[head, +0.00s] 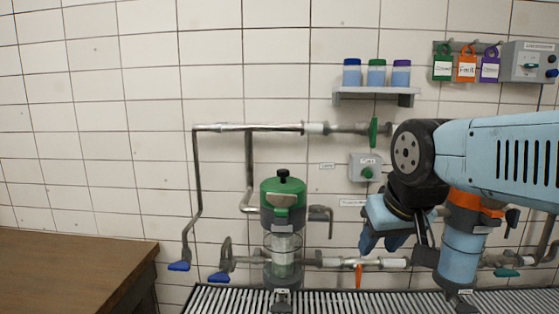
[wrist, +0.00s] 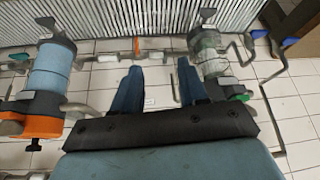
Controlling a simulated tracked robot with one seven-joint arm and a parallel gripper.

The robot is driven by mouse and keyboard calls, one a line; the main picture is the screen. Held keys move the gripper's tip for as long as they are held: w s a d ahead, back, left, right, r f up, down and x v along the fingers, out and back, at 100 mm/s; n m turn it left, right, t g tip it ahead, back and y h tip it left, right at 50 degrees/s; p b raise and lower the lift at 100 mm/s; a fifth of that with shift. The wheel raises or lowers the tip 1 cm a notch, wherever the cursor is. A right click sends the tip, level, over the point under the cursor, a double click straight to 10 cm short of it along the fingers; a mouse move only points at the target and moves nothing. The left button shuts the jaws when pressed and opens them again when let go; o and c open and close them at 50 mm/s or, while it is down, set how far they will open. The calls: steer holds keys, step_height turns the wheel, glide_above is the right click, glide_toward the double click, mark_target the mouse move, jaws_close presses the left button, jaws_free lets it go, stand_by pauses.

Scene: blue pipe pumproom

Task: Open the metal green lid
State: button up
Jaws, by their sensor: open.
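The green lid (head: 283,192) with a black knob sits shut on top of a grey and glass vessel (head: 282,255), left of centre in the head view. In the wrist view the same vessel (wrist: 208,58) is at the right, and part of the green lid (wrist: 237,91) shows below it, beside my right finger. My gripper (head: 380,241) is open and empty, with blue fingers pointing down. It is to the right of the vessel and apart from the lid. In the wrist view the spread fingers (wrist: 160,75) have only tiles and pipe between them.
An orange-topped blue vessel (head: 460,255) stands close right of my gripper. Pipes (head: 250,128) with valves run along the tiled wall. A shelf (head: 375,91) holds small jars. A ribbed grating (head: 390,303) lies below, and a wooden table (head: 70,265) is at left.

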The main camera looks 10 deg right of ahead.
steer(key=shift+w+a, duration=0.1)
steer(key=shift+w, duration=0.1)
steer(key=shift+o, duration=0.9)
steer(key=shift+w+r, duration=0.1)
steer(key=shift+r, duration=0.05)
steer(key=shift+o, duration=0.7)
steer(key=w+a+r+n+g, duration=0.2)
steer(key=w+a+r+n, duration=0.4)
steer(key=w+r, duration=0.5)
steer(key=shift+w+r+n+h, duration=0.15)
steer(key=shift+r+n+h, duration=0.15)
steer(key=shift+r+n, duration=0.3)
step_height(320, 180, up, 8)
steer(key=n+g, duration=0.4)
steer(key=n, duration=0.5)
glide_above(283, 170)
step_height(283, 170, down, 13)
steer(key=shift+r, duration=0.1)
